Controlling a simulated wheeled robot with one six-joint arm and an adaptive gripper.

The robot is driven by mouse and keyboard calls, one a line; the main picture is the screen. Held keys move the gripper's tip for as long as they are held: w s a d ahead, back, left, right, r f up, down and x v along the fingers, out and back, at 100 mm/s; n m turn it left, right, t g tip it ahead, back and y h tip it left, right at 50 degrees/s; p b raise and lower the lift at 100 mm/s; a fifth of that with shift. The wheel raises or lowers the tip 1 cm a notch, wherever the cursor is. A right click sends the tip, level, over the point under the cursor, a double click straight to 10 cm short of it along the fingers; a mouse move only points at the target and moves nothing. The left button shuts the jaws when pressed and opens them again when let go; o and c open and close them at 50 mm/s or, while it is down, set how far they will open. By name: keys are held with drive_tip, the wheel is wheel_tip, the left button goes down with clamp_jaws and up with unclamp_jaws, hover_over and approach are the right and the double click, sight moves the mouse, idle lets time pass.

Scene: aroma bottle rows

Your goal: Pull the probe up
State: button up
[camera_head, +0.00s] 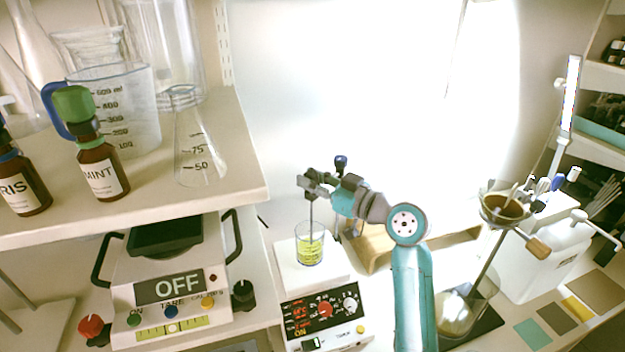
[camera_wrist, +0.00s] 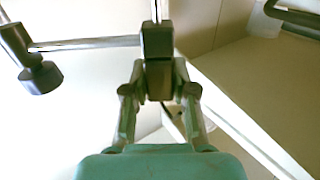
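The probe (camera_head: 311,215) is a thin upright rod under a dark head. Its lower part reaches into a glass beaker (camera_head: 310,250) of yellow liquid; I cannot tell how deep its tip is. My gripper (camera_head: 325,186) reaches from the right at the height of the probe's head. In the wrist view, the fingers of my gripper (camera_wrist: 158,80) are closed in on both sides of the dark head block (camera_wrist: 157,45), which appears held between them. A thin horizontal rod (camera_wrist: 85,43) runs left from near the block to a dark clamp with a knob (camera_wrist: 38,75).
The beaker stands on a white instrument (camera_head: 325,305) with red displays. A shelf (camera_head: 150,215) with mint and iris bottles, a flask and a measuring jug is on the left. A scale reading OFF (camera_head: 170,285) stands below it. A funnel stand (camera_head: 505,210) is right of my arm.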

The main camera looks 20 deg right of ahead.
clamp_jaws()
wheel_tip(320, 180, up, 10)
drive_tip(key=shift+r, duration=0.1)
drive_tip(key=o, duration=0.6)
unclamp_jaws()
drive_tip(key=shift+c, duration=0.2)
drive_tip(key=shift+o, duration=1.2)
drive_tip(key=v, duration=1.2)
